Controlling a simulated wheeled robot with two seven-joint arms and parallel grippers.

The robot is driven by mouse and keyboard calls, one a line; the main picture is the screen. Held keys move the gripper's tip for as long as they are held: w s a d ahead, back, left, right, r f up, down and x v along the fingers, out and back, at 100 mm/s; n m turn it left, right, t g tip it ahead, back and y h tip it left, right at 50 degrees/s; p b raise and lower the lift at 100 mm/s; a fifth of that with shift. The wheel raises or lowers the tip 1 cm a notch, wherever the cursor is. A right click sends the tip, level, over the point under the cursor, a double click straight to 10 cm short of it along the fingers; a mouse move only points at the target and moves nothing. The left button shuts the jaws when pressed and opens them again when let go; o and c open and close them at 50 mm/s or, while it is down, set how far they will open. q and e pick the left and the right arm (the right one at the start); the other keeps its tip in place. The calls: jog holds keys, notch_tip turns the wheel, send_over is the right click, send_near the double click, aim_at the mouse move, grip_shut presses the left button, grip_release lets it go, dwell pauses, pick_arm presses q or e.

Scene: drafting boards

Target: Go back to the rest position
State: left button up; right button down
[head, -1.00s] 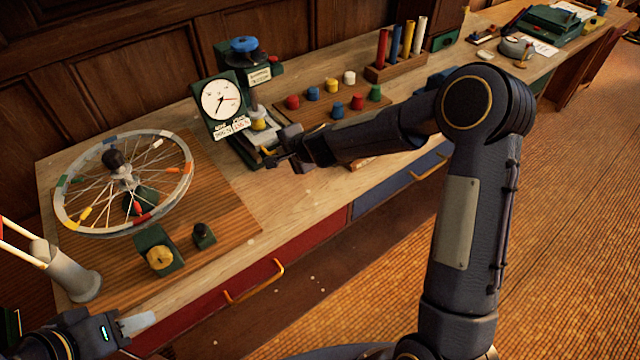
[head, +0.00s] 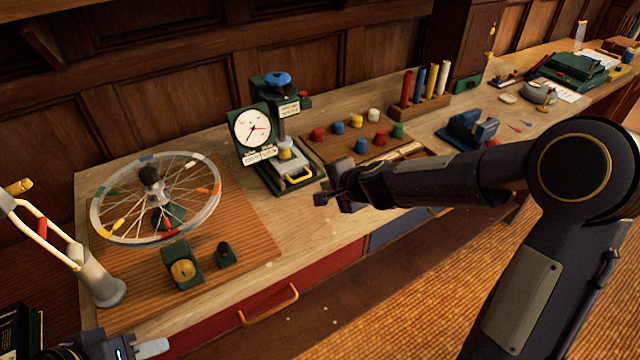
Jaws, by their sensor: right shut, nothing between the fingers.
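My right gripper (head: 322,198) is shut and empty. It hangs above the front of the bench, just right of the green press (head: 290,180) with its yellow-handled tray, and looks clear of it. My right arm reaches in from the right and hides part of the bench. My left gripper (head: 152,348) shows only in part at the bottom left edge, in front of the bench. A pale finger is visible, but its opening is not clear.
A spoked wheel (head: 98,214) lies on a ribbed board at left, near a grey post (head: 108,291). A dial gauge (head: 252,128), coloured knobs (head: 360,146), a rack of rods (head: 420,108) and a blue vise (head: 466,131) stand on the bench (head: 262,263). Open floor lies at lower right.

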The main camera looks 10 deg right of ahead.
jog(key=shift+v, duration=1.15)
jog(key=s+d+r+n+g+y, duration=0.1)
jog(key=s+r+n, duration=0.25)
jog(key=s, duration=0.35)
jog(key=s+d+r+n+y, duration=0.1)
jog(key=s+r+n, duration=0.25)
jog(key=s, duration=0.35)
jog(key=s+d+f+n+g+h, duration=0.2)
jog(key=s+n, duration=0.3)
jog(key=s, duration=1.2)
jog(key=shift+d+f+g, duration=0.4)
jog(key=shift+d+f, duration=0.3)
